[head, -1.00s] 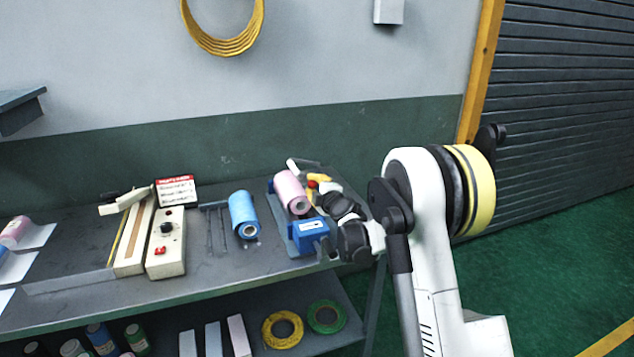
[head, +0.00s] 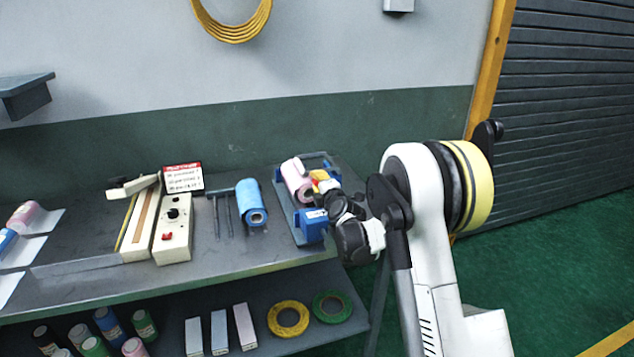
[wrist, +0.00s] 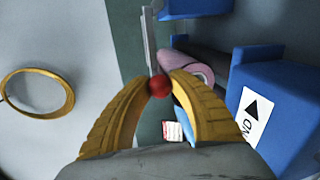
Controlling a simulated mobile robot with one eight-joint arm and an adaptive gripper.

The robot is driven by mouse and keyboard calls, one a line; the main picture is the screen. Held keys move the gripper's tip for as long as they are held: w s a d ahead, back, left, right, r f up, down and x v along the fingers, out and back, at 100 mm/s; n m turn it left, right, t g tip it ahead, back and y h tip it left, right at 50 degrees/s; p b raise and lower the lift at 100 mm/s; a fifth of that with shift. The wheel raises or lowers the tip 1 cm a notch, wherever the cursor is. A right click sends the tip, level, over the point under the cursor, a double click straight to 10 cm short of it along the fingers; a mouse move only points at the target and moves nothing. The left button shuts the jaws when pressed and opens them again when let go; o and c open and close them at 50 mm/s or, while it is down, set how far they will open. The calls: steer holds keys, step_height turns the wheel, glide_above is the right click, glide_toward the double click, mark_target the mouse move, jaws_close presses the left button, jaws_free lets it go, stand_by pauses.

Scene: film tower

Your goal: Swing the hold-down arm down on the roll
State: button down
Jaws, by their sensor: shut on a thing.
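The pink roll (head: 294,186) lies in a blue-ended stand (head: 309,226) at the right end of the bench. In the wrist view the roll (wrist: 190,68) shows beside the blue stand (wrist: 285,105). A thin pale hold-down arm (wrist: 150,38) ends in a red knob (wrist: 160,86). My gripper (wrist: 158,82) has its yellow fingertips shut on this knob. The arm passes beside the roll in the wrist view; I cannot tell the gap between them. In the head view my gripper (head: 322,181) is just right of the roll and partly hides the knob.
A blue roll (head: 250,202) on a stand is left of the pink roll. A cream control box (head: 174,232) and a sign (head: 183,178) are farther left. The lower shelf (head: 255,344) holds tape rings and bottles. The wall is behind.

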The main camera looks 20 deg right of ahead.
steer(key=c, duration=1.1)
jaws_free()
steer(key=s+r, duration=0.2)
steer(key=s, duration=1)
steer(key=shift+d, duration=0.15)
